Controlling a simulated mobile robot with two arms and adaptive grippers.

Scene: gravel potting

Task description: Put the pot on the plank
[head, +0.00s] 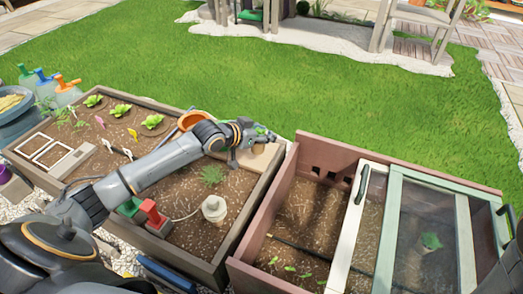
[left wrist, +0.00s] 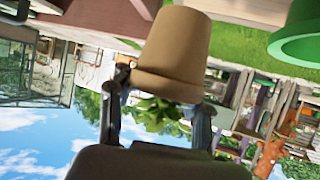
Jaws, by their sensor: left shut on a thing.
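My left gripper (head: 246,136) is over the back right corner of the soil bed, beside a pale wooden plank (head: 262,157) that the gripper partly covers. In the left wrist view, a tan clay pot (left wrist: 172,50) with a green plant (left wrist: 157,110) at its rim sits between the two fingers of the left gripper (left wrist: 160,112). The fingers are shut on it near the rim. That view is upside down, so the pot's base points up in the picture. In the head view the arm and gripper hide most of the held pot. My right gripper is not seen.
A brown cold frame (head: 300,200) with a pale green glazed lid (head: 392,215) stands to the right of the bed. A white jar (head: 214,208) and a red block (head: 152,212) stand in the bed's front part. Lawn lies behind.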

